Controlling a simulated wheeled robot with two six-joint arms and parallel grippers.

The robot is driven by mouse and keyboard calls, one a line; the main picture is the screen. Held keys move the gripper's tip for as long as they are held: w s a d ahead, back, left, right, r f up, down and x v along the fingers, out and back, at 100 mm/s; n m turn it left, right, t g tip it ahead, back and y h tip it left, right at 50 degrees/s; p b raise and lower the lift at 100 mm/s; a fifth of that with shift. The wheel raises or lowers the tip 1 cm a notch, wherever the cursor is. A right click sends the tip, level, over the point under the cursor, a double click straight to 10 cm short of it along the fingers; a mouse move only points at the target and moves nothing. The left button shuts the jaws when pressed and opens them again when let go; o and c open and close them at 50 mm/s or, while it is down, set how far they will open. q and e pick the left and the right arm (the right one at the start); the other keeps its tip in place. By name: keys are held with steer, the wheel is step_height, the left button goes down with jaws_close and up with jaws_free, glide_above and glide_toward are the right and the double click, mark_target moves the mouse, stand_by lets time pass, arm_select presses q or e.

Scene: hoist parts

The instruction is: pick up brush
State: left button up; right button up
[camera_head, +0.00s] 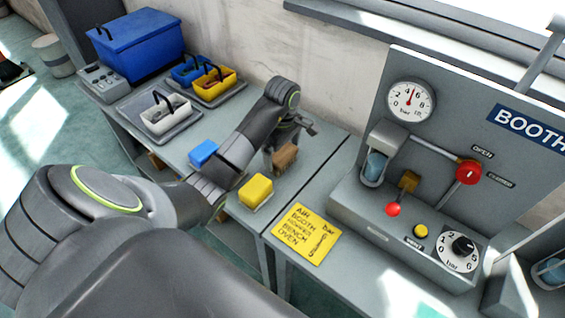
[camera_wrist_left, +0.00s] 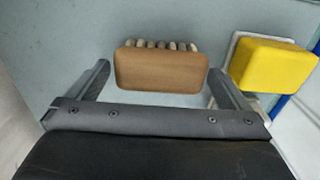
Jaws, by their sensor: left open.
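The brush (camera_head: 285,158) has a brown block body and stands on the grey bench, near the wall side of the yellow block. In the left wrist view the brush (camera_wrist_left: 160,71) lies between and a little beyond the fingertips, with a row of pale bristle tufts along its far edge. My left gripper (camera_head: 291,139) is open right above the brush. In the left wrist view one finger is on each side of it with a visible gap, and the jaws hold nothing. My right gripper is in neither view.
A yellow block (camera_head: 256,190) sits on a pale base close beside the brush. A blue block (camera_head: 203,152) lies farther left. Small bins on trays and a blue crate (camera_head: 140,42) stand behind. A gauge panel (camera_head: 410,103) rises to the right.

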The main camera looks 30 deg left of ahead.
mark_target(282, 153)
arm_select(q)
steer(key=shift+f, duration=0.8)
steer(key=c, duration=0.7)
steer(key=shift+r, duration=0.15)
steer(key=shift+c, duration=0.2)
steer(key=shift+r, duration=0.35)
step_height(282, 153, up, 2)
steer(key=shift+r, duration=0.2)
step_height(282, 153, up, 7)
steer(key=p, duration=0.7)
steer(key=shift+f, duration=0.15)
